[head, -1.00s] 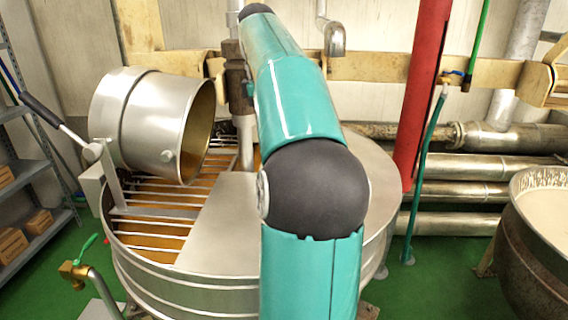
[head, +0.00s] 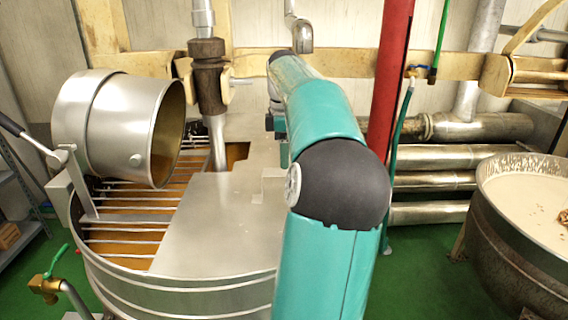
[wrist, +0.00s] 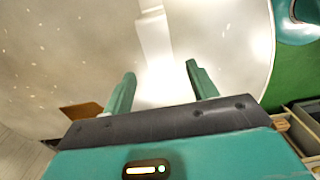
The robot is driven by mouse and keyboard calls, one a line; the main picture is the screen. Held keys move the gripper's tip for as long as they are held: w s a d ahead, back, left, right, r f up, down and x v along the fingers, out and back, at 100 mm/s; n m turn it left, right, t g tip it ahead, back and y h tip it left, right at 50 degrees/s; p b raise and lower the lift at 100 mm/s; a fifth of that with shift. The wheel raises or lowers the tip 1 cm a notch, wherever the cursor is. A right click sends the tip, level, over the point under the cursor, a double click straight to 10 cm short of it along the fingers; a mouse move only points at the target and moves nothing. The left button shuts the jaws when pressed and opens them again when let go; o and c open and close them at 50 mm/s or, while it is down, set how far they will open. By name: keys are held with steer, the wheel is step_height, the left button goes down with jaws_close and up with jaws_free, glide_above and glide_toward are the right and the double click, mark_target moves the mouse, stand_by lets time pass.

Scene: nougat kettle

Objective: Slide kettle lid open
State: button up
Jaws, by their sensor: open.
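The kettle (head: 180,293) is a wide round steel vessel with a rod grate over its left part. Its lid (head: 205,225) is a flat steel plate covering the middle and right part; my arm hides its right side. A small pale upright handle (head: 268,185) stands on the lid, left of my arm's elbow. In the wrist view, the lid (wrist: 70,50) fills most of the picture, and the handle (wrist: 154,35) lies ahead of the fingertips. My gripper (wrist: 160,82) is open over the lid with nothing between its fingers. In the head view it is mostly hidden behind my arm.
A tilted steel drum (head: 110,125) sits over the grate at left. A vertical shaft (head: 210,90) rises behind the lid. A red post (head: 390,85) and steel pipes (head: 440,180) stand behind. A second kettle (head: 510,235) with pale contents is at right.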

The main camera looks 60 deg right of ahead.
steer(key=shift+f, duration=1.75)
steer(key=shift+c, duration=0.5)
jaws_close()
steer(key=s+d, duration=0.5)
steer(key=s, duration=0.6)
steer(key=s+d, duration=0.6)
steer(key=s, duration=0.5)
steer(key=shift+s+d, duration=0.25)
steer(key=shift+s, duration=0.15)
steer(key=shift+o, duration=0.5)
jaws_free()
steer(key=shift+w, duration=0.1)
steer(key=shift+r, duration=0.15)
